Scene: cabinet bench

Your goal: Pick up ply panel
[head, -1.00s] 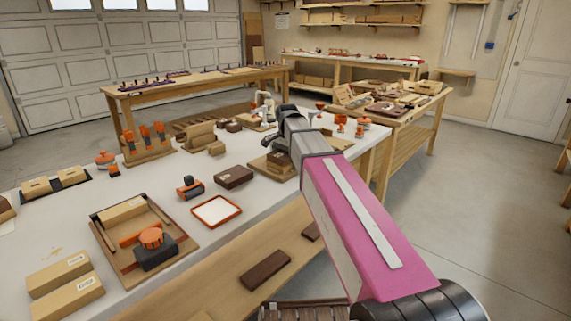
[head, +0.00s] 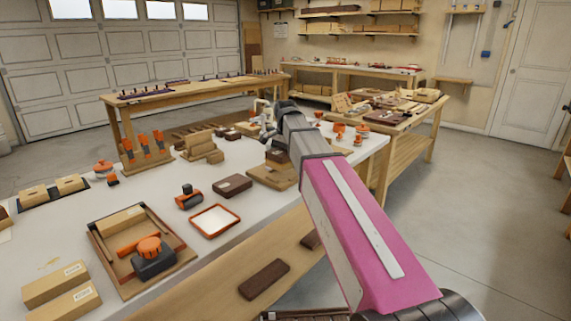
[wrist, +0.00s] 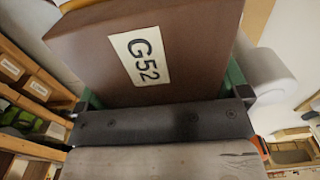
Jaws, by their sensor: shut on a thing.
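My gripper (wrist: 165,88) is shut on a brown, flat-faced panel (wrist: 178,40) with a white label reading G52, seen close up in the wrist view. Green finger parts show at both sides of the panel, and its upper edge runs out of the picture. I take this to be the ply panel. In the head view my pink and grey arm reaches over the far part of the white bench; the gripper and the held panel cannot be made out clearly there.
The white bench (head: 70,235) holds a wooden tray (head: 183,257), an orange-rimmed tray (head: 215,221), a dark box (head: 232,186), cardboard boxes (head: 62,303) and upright orange-handled tools (head: 145,148). A lower wooden shelf (head: 215,285) carries dark blocks. Open floor (head: 470,220) lies to the right.

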